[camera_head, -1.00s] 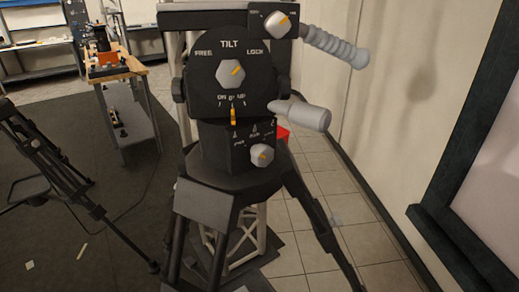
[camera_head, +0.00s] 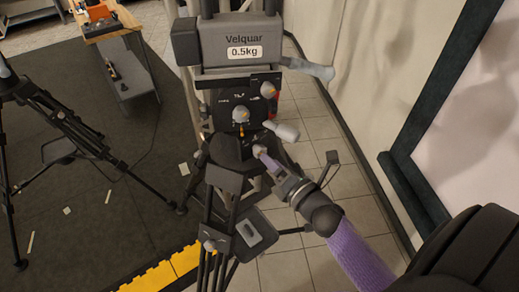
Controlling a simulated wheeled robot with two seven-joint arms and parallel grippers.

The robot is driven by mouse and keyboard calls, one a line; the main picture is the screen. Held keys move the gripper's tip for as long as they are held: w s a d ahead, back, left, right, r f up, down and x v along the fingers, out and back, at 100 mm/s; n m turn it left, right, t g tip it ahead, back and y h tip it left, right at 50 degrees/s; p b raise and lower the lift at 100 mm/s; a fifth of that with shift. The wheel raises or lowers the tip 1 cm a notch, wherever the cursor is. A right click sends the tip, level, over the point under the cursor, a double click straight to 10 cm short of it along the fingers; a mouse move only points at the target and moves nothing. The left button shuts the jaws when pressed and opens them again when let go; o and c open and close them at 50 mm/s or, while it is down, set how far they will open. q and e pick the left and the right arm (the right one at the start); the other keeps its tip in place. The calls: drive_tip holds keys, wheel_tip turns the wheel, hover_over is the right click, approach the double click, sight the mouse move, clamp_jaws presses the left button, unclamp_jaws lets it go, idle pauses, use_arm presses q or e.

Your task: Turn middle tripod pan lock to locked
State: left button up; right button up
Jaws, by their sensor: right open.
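The middle tripod (camera_head: 226,152) stands upright, its dark head facing me. The tilt knob (camera_head: 240,115), pale with an orange mark, is on the head's front. The small pale pan lock knob (camera_head: 258,149) is low on the head, at the tip of my right gripper (camera_head: 265,157). My right arm comes in from the lower right. Its gripper is open with its purple fingertips at the knob; whether they touch it is too small to tell. The pan scale and pointer cannot be read. My left gripper is out of view.
A grey unit marked Velquar 0.5kg (camera_head: 240,50) sits above the head. A pale handle (camera_head: 283,131) sticks out just above my right gripper. Another tripod (camera_head: 45,105) stands at left, with a wooden workbench (camera_head: 108,22) behind. A dark-framed panel (camera_head: 415,185) is at right.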

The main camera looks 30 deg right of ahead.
sight(259, 150)
drive_tip(key=w, duration=0.3)
drive_tip(key=shift+w+a, duration=0.2)
drive_tip(key=shift+w, duration=0.2)
drive_tip(key=shift+c, duration=0.3)
